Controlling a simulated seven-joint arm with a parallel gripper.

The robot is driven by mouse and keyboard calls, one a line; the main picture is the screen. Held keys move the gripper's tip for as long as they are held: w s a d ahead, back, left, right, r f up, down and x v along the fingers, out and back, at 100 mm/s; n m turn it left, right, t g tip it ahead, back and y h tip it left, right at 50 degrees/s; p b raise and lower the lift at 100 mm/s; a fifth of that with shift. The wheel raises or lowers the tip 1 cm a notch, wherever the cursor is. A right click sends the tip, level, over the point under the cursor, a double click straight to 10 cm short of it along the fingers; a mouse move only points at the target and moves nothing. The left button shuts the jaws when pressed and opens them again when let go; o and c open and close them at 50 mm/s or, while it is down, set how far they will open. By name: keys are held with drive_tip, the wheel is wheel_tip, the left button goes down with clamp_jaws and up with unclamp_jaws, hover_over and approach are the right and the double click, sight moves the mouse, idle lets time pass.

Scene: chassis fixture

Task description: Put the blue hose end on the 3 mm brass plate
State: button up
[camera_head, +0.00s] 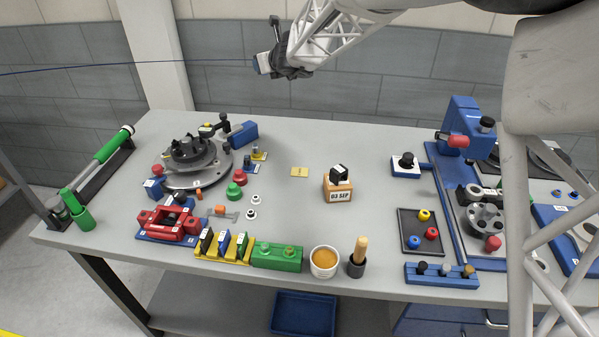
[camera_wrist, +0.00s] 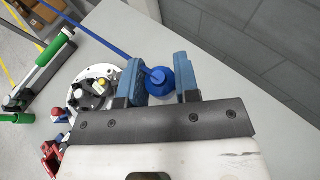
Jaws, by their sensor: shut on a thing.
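My gripper (camera_head: 268,62) is high above the back of the table, in front of the grey wall. In the wrist view its two blue-padded fingers (camera_wrist: 160,78) are shut on the blue hose end (camera_wrist: 159,84), a rounded blue piece. The blue hose (camera_head: 130,64) runs from it to the left, through the air, as a thin line. A small flat yellow plate (camera_head: 299,172) lies on the table below, well apart from the gripper. It looks like the brass plate, but its marking is too small to read.
A round fixture (camera_head: 195,165) stands on the left, with another small yellow piece (camera_head: 259,155) beside it. An orange block marked 03 SEP (camera_head: 339,190) stands right of the plate. Blue fixtures (camera_head: 460,150) fill the right side. The grey table (camera_head: 310,135) is clear behind the plate.

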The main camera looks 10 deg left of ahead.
drive_tip(key=shift+s+d+m+t+h, duration=0.55)
drive_tip(key=shift+s+m+t+h, duration=0.25)
drive_tip(key=shift+m+t, duration=0.15)
drive_tip(key=shift+s+d+f+m+t+h, duration=0.1)
drive_tip(key=shift+s+d+m+t+h, duration=0.1)
drive_tip(key=shift+s+d+m+h, duration=0.25)
drive_tip(key=shift+s+d+f+m+t+h, duration=0.1)
drive_tip(key=shift+s+m+t+h, duration=0.1)
drive_tip(key=shift+m+h, duration=0.35)
drive_tip(key=shift+s+d+m+t, duration=0.25)
drive_tip(key=shift+s, duration=0.1)
drive_tip(key=s+d+r+m+g+h, duration=0.1)
drive_tip(key=s+d+m+g+h, duration=0.1)
drive_tip(key=s+d+m+h, duration=0.75)
drive_tip(key=s+d+m+g+h, duration=0.1)
drive_tip(key=s+d+m+h, duration=0.4)
drive_tip(key=s, duration=0.8)
drive_tip(key=shift+n+h, duration=0.35)
drive_tip(key=shift+n, duration=0.1)
drive_tip(key=f, duration=1.4)
drive_tip(key=d+f, duration=0.1)
drive_tip(key=f, duration=0.6)
drive_tip(key=shift+f, duration=0.6)
drive_tip(key=shift+a, duration=0.1)
